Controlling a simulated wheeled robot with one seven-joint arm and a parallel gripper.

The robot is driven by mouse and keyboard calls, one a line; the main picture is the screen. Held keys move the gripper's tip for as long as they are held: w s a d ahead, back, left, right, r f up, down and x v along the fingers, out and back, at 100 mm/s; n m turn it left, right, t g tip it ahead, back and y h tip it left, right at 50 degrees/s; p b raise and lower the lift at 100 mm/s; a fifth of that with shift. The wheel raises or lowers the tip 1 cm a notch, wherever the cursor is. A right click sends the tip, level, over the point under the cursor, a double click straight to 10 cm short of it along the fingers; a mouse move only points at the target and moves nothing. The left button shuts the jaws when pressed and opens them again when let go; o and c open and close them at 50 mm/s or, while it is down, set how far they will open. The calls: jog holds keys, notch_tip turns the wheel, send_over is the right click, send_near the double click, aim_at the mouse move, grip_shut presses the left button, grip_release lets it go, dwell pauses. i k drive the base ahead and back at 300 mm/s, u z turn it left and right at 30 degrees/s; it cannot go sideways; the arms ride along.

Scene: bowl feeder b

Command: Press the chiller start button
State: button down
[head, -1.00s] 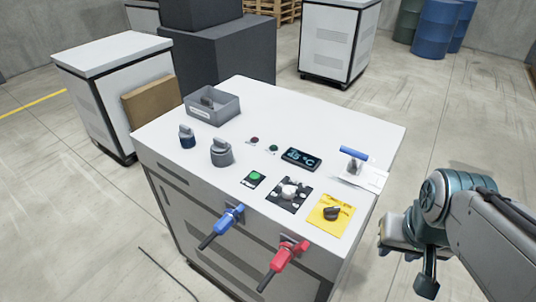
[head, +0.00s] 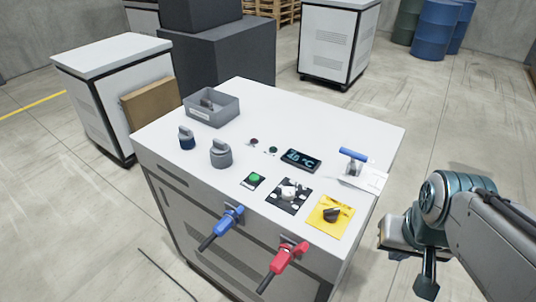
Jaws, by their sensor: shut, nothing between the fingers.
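My gripper (head: 395,245) is at the right, beyond the cabinet's right edge and well apart from the button. It is shut and empty; its fingertips are hard to make out.
A black plate with a light knob (head: 289,194) and a yellow plate with a black knob (head: 331,214) lie right of the button. Blue (head: 223,226) and red (head: 284,264) handles stick out in front.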

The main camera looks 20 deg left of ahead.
aim_at(253, 178)
jog(key=k, duration=1)
jog(key=u, duration=1.9)
jog(key=i, duration=1.4)
jog(key=z, duration=1.5)
